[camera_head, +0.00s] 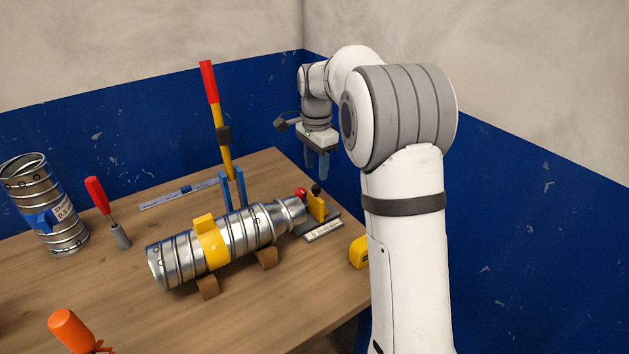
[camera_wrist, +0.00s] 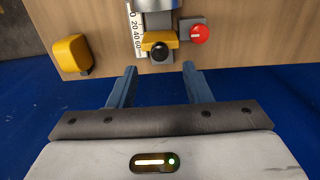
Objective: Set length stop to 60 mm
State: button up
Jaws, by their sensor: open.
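The length stop is a yellow block (camera_head: 317,207) with a black knob (camera_head: 315,188), at the narrow end of the metal duct (camera_head: 235,240). In the wrist view the yellow block (camera_wrist: 149,40) and black knob (camera_wrist: 159,51) sit beside a white scale (camera_wrist: 138,32) marked up to 60. The block lies near the 40 and 60 marks; its exact reading cannot be told. A red knob (camera_wrist: 199,34) stands to its right. My gripper (camera_head: 317,162) is open and empty, above and beyond the stop; its fingers (camera_wrist: 159,70) sit either side of the black knob in the wrist view.
A yellow tape measure (camera_head: 359,252) lies near the table's edge. Wooden blocks (camera_head: 208,287) support the duct. A tall red-and-yellow lever (camera_head: 222,130) stands behind it. A red-handled tool (camera_head: 97,195), another duct piece (camera_head: 45,205) and an orange-handled tool (camera_head: 72,330) are left.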

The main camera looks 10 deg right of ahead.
aim_at(316, 186)
notch_tip(316, 186, down, 6)
jog(key=shift+r, duration=0.15)
jog(key=shift+c, duration=0.5)
grip_shut()
